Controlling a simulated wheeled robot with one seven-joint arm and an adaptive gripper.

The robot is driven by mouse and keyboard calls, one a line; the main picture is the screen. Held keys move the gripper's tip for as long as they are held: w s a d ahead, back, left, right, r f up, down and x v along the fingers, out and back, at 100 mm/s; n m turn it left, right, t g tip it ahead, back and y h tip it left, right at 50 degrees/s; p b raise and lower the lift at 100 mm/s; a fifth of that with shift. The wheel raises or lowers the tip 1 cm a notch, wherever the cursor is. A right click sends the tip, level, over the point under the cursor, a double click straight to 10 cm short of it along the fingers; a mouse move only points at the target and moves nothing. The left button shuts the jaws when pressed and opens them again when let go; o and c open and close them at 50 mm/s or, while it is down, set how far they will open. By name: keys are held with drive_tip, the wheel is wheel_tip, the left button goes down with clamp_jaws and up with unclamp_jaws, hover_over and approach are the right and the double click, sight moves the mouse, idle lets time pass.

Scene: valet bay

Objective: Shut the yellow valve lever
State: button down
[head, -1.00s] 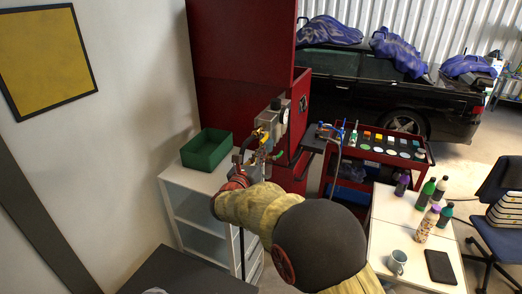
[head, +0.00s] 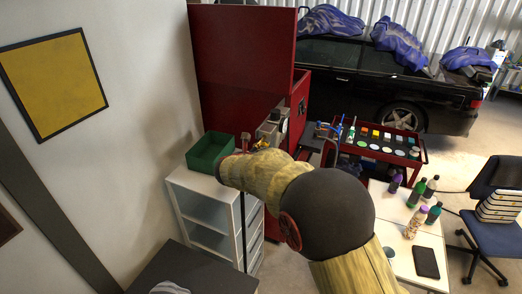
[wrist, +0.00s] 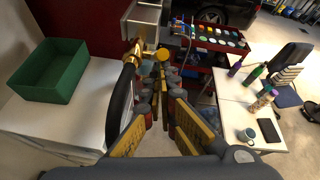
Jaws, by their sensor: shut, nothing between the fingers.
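The yellow valve lever (wrist: 163,55) shows in the wrist view as a small yellow end beside a brass fitting, just beyond my fingertips. The brass fitting (wrist: 136,54) sits under a grey metal box (wrist: 143,17), with a black hose hanging from it. My gripper (wrist: 167,84) is shut and empty, pointing toward the lever. I cannot tell whether the fingertips touch it. In the head view my forearm hides the gripper and most of the valve; a bit of yellow and brass (head: 262,144) shows below the gauge box (head: 272,129).
A green bin (head: 208,152) stands on the white shelf unit (head: 190,181) left of the valve. A red cabinet (head: 240,65) rises behind. A red tool cart (head: 420,157) and a white table (head: 410,262) with bottles stand to the right.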

sight(264, 143)
drive_tip(key=shift+w+d+r+p, duration=0.15)
drive_tip(key=shift+w+r, duration=0.2)
drive_tip(key=shift+r, duration=0.25)
drive_tip(key=shift+w+d+r+p, duration=0.1)
drive_tip(key=shift+w+r, duration=0.2)
drive_tip(key=shift+r, duration=0.3)
drive_tip(key=shift+w+d+r+p, duration=0.15)
drive_tip(key=shift+w+r, duration=0.2)
drive_tip(key=shift+r, duration=0.25)
drive_tip(key=shift+w+d+r, duration=0.3)
drive_tip(key=shift+w+r, duration=0.45)
drive_tip(key=shift+w, duration=0.2)
